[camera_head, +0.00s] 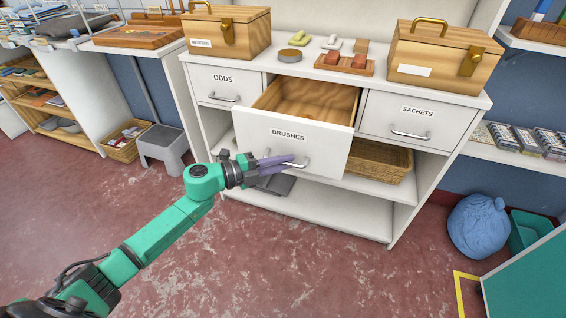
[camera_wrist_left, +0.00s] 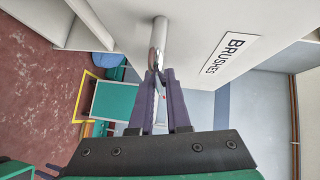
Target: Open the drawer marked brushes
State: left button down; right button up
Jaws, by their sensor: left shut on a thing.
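The drawer marked brushes (camera_head: 270,144) is the middle one of three in the white cabinet. It stands pulled out, and its bare wooden inside shows empty where I can see it. Its white front carries the label BRUSHES, which also shows in the left wrist view (camera_wrist_left: 228,54). My left gripper (camera_head: 295,162) is at the drawer's metal bar handle (camera_head: 306,163). In the left wrist view the purple fingers (camera_wrist_left: 160,82) are shut on the handle (camera_wrist_left: 158,42). My right gripper is in neither view.
Closed drawers marked ODDS (camera_head: 220,87) and SACHETS (camera_head: 414,117) flank it. Wooden boxes (camera_head: 440,62) and small items stand on the cabinet top. A wicker basket (camera_head: 380,165) sits on the shelf below. A grey step stool (camera_head: 161,146) stands left; the red floor in front is clear.

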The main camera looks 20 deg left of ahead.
pick_arm(q)
jog(key=c, duration=0.9)
grip_release()
jog(key=v, duration=1.4)
jog(key=shift+s+a+p, duration=0.1)
jog(key=shift+a+p, duration=0.1)
jog(key=shift+p, duration=0.1)
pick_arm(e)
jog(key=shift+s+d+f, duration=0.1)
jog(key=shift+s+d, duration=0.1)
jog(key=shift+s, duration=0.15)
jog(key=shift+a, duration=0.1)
